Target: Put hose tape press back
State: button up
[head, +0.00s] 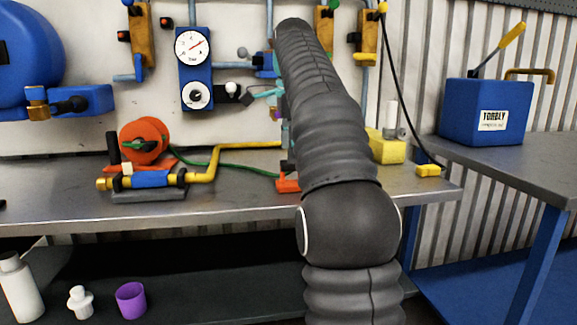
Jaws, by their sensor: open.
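My dark ribbed arm rises through the middle of the head view and hides what lies behind it. My gripper cannot be made out behind the arm. I cannot tell for sure which thing is the hose tape press. An orange-red reel (143,140) stands on the steel workbench (230,195), left of the arm. A green hose (232,165) runs from beside it towards the arm. A small orange-red base (288,184) shows on the bench at the arm's left edge, partly hidden. Small teal parts (264,93) show beside the arm, too covered to identify.
A yellow pipe assembly (205,177) lies in front of the reel. A pressure gauge panel (197,70) hangs on the wall. A yellow block (388,148) sits right of the arm. A blue box (486,112) with a lever stands on the right bench. The front bench edge is mostly clear.

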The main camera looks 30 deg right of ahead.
jog(key=shift+s+a+n, duration=0.25)
jog(key=shift+a+n, duration=0.05)
jog(key=s+a+f+n+t, duration=0.1)
jog(key=s+a+f+n, duration=0.55)
jog(key=s, duration=0.25)
jog(key=s+a+f+n+t, duration=0.2)
jog(key=s+a+f+n, duration=0.4)
jog(key=s+f+n, duration=0.25)
jog(key=s+a+f+n, duration=0.2)
jog(key=s+f+n, duration=0.3)
jog(key=s+f, duration=0.4)
notch_tip(320, 180, down, 3)
jog(key=shift+a+r+n+t, duration=0.15)
jog(key=shift+a+n+t, duration=0.15)
jog(key=shift+a+t, duration=0.1)
